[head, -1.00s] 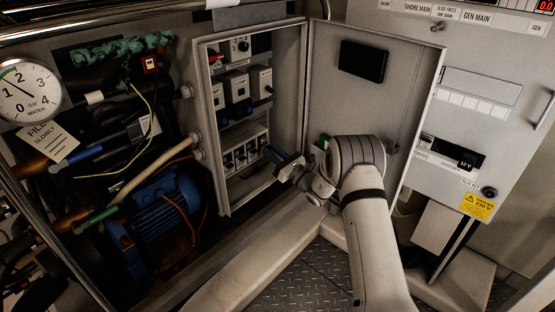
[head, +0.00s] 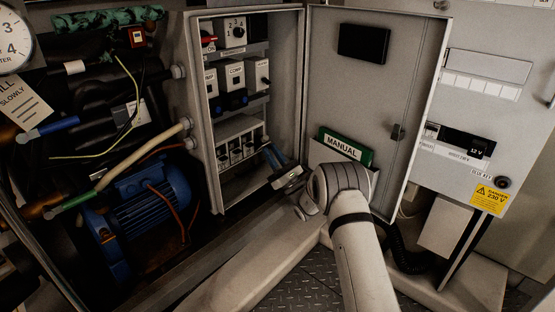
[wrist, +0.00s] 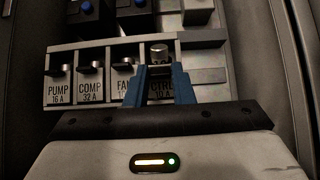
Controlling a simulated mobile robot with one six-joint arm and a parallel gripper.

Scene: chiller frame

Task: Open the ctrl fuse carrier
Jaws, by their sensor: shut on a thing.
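The ctrl fuse carrier (wrist: 160,92) is at the right end of a row of labelled fuse carriers in the wrist view. Its silver knob (wrist: 158,52) stands between my two blue fingertips and looks larger and higher than the neighbouring knobs. My gripper (wrist: 159,74) is shut on the ctrl carrier at this knob; the fingers hide its sides. I cannot tell how far the carrier is tilted out. In the head view my gripper (head: 268,155) reaches the lower right of the fuse row (head: 238,148) inside the open cabinet.
The pump (wrist: 58,86), comp (wrist: 90,84) and fan (wrist: 121,84) carriers stand to the left. Breakers with blue knobs (head: 237,100) are above. The open cabinet door (head: 400,90) with a green manual (head: 345,148) is right of the cabinet, behind my arm.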

